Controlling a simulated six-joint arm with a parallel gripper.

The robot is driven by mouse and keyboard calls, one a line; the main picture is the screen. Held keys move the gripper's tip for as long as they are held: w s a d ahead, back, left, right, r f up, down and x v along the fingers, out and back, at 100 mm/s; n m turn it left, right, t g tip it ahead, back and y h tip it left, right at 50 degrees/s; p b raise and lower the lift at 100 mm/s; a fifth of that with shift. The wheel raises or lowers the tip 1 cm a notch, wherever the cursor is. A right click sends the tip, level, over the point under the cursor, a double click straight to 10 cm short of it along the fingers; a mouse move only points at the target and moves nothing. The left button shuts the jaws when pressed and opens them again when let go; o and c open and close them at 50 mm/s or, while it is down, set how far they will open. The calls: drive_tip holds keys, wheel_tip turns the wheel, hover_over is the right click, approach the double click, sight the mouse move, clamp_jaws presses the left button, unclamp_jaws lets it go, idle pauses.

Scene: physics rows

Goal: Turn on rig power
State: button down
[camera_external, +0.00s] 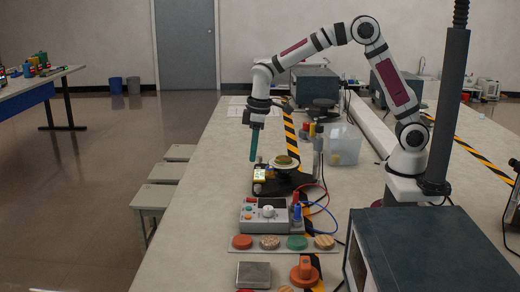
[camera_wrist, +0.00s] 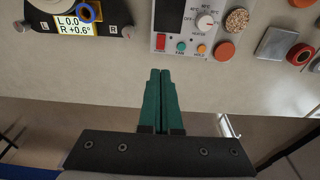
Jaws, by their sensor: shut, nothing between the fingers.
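The control box (camera_external: 263,215) is grey-white and stands on the bench in front of the turntable rig. In the wrist view the box (camera_wrist: 174,17) shows a dark display, a white knob (camera_wrist: 206,22), and a row of a red rocker-like control (camera_wrist: 160,41), a green button (camera_wrist: 181,47) and an orange button (camera_wrist: 201,50). My gripper (camera_external: 253,159) has green fingers pointing down, shut and empty, above the bench's left edge. In the wrist view its fingertips (camera_wrist: 160,72) appear just below the red control, apart from the box.
The turntable rig (camera_external: 284,181) with a lit yellow readout (camera_wrist: 74,25) stands behind the box. Red and blue cables run from the box's right side. Stools (camera_external: 153,197) stand left.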

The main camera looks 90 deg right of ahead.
sight(248, 199)
drive_tip(key=f, duration=0.4)
drive_tip(key=w+f, duration=0.1)
drive_tip(key=f, duration=0.7)
drive_tip(key=shift+w+f, duration=0.2)
drive_tip(key=shift+w, duration=0.05)
drive_tip(key=shift+f, duration=0.15)
drive_tip(key=shift+s, duration=0.75)
drive_tip(key=shift+r, duration=0.2)
wheel_tip(248, 199, up, 14)
drive_tip(key=w, duration=0.1)
drive_tip(key=shift+w, duration=0.35)
drive_tip(key=shift+f, duration=0.1)
